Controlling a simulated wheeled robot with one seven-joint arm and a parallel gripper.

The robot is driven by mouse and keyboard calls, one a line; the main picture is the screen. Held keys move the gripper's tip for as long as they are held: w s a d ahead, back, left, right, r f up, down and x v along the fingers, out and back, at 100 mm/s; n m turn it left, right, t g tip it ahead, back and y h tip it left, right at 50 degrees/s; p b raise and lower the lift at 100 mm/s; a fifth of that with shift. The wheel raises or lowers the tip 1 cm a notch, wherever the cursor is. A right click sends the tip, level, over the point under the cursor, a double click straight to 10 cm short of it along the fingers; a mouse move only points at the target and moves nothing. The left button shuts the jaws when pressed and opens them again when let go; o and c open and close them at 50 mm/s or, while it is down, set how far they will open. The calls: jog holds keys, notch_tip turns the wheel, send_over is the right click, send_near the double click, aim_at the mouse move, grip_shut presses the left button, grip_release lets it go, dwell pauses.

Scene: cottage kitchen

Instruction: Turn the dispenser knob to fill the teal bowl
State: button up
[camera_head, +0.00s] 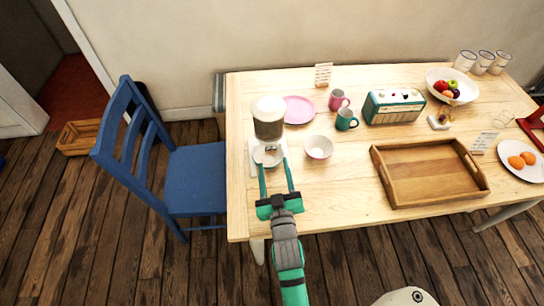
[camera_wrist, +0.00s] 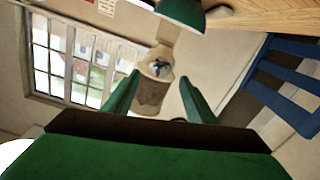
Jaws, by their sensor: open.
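The dispenser (camera_head: 268,128) stands at the table's left end, with a pale lid, a brownish see-through body and a white base. A pale-looking bowl (camera_head: 267,157) sits on its base. In the wrist view, upside down, a dark teal bowl (camera_wrist: 182,14) shows at the top, probably the same one. A small round knob (camera_wrist: 160,69) shows on the dispenser's front (camera_wrist: 150,97). My gripper (camera_head: 275,162) is open and empty in front of the dispenser. In the wrist view, the knob appears between the gripper's fingertips (camera_wrist: 160,76); whether they touch it I cannot tell.
A white bowl (camera_head: 319,148), a pink plate (camera_head: 299,109), a pink mug (camera_head: 338,99) and a green mug (camera_head: 346,120) stand right of the dispenser. A wooden tray (camera_head: 430,203) lies further right. A blue chair (camera_head: 193,178) stands at the table's left end.

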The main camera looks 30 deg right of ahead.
aim_at(271, 152)
jog(key=shift+x, duration=2.55)
jog(key=shift+s, duration=0.1)
jog(key=c, duration=1.1)
